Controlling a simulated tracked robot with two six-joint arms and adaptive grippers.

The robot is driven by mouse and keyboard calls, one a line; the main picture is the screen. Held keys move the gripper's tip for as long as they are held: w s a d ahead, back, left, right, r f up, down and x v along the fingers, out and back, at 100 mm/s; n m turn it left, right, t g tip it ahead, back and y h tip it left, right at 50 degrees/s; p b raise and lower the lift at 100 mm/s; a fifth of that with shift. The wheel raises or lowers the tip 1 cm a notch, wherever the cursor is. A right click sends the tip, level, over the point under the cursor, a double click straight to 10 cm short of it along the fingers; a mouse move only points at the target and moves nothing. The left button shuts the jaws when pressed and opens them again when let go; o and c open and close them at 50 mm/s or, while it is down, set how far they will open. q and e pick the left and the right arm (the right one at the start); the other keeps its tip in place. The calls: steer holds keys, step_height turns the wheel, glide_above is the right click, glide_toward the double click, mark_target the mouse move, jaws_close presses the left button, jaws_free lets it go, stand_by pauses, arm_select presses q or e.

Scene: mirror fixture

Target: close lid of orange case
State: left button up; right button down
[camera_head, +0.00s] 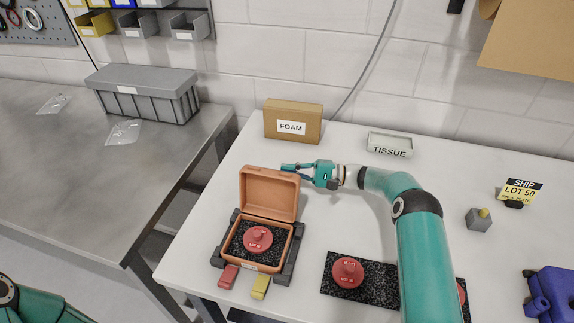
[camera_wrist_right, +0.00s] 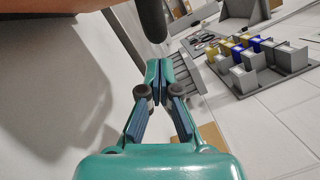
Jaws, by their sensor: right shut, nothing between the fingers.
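The orange case (camera_head: 289,246) stands on the white table in a dark cradle, with its lid (camera_head: 268,193) upright and open. A red round part (camera_head: 258,239) sits in black foam inside it. My right gripper (camera_head: 284,167) is shut and empty, behind the lid's top right corner; I cannot tell whether it touches the lid. In the right wrist view its fingertips (camera_wrist_right: 159,66) are together, and an orange-brown surface (camera_wrist_right: 50,10), probably the lid, shows at the top left. My left gripper is out of view; only part of my left arm shows at the bottom left.
A FOAM box (camera_head: 292,122) and a TISSUE box (camera_head: 389,146) stand behind. Red (camera_head: 228,276) and yellow (camera_head: 260,287) tabs are at the case's front. A black mat (camera_head: 336,286) with a red part (camera_head: 348,272) lies to the right. A grey crate (camera_head: 143,95) is on the left bench.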

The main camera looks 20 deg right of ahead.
steer(key=shift+s+a+r+p, duration=0.3)
steer(key=shift+s+a+p, duration=0.1)
steer(key=shift+s, duration=0.2)
